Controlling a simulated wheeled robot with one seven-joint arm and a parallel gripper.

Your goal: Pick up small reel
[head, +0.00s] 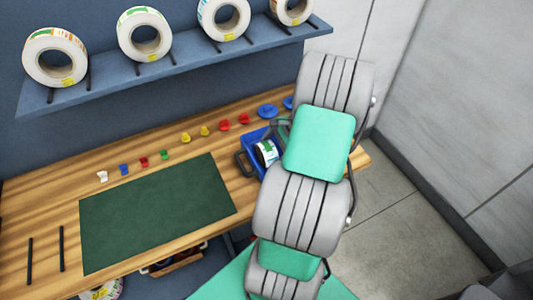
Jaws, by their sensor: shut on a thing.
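A small reel (267,152) with a white and green face shows in the head view. It appears to lie in a blue tray (252,143) at the right end of the wooden bench. My arm crosses in front and covers the tray's right side. My gripper cannot be made out behind the arm links, so its contact with the reel cannot be seen.
Large label reels (145,34) stand on a blue shelf (165,68) above the wooden bench (50,200). Small coloured pieces (185,138) line the bench behind a clear green mat (155,210). Two dark rods (62,249) are at left. Grey walls and open floor (385,195) are at right.

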